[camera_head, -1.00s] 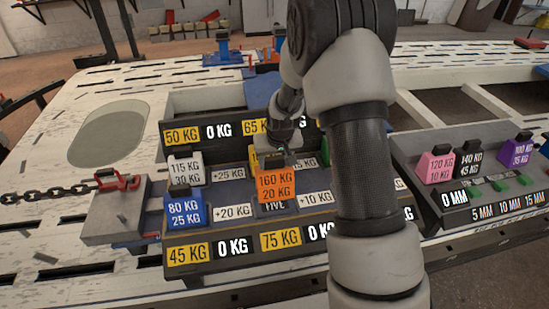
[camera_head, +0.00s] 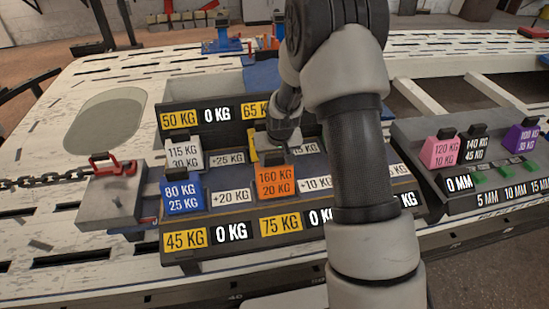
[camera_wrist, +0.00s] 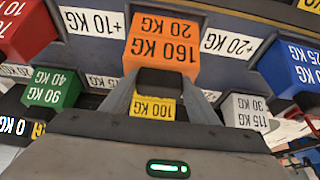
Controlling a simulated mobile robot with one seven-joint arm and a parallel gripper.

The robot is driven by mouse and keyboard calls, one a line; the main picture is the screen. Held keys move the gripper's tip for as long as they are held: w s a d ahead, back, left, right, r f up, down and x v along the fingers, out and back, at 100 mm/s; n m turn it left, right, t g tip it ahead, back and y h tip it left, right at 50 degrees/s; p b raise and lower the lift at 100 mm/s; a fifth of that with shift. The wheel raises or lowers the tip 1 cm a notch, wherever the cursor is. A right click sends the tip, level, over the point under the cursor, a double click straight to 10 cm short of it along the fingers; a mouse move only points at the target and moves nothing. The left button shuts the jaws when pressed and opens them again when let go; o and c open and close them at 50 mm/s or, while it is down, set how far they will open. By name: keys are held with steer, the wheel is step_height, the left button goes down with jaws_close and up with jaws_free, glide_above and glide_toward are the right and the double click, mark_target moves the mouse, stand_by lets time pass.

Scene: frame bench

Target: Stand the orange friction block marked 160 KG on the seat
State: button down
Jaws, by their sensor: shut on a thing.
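The orange friction block (camera_head: 276,184), marked 160 KG over 20 KG, is upright in the front row of the dark rack, between the +20 KG and +10 KG labels. It also shows upside down in the wrist view (camera_wrist: 163,42). My gripper (camera_wrist: 160,85) is shut on the block's dark top grip. The block covers the seat under it. I cannot tell whether its base touches the seat. In the head view my gripper is partly hidden by my arm.
A blue 80 KG block (camera_head: 181,195) stands left of it, and a white 115 KG block (camera_head: 183,153) behind that. A yellow 100 KG block (camera_wrist: 153,108) is close behind. Green (camera_wrist: 52,88) and red (camera_wrist: 28,30) blocks stand on the other side. A side rack (camera_head: 460,205) holds more blocks.

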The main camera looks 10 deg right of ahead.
steer(key=c, duration=0.7)
jaws_free()
steer(key=shift+c, duration=0.2)
steer(key=shift+o, duration=0.6)
steer(key=p+v, duration=0.4)
steer(key=v, duration=1.3)
steer(key=shift+s+r, duration=0.15)
steer(key=shift+r, duration=0.1)
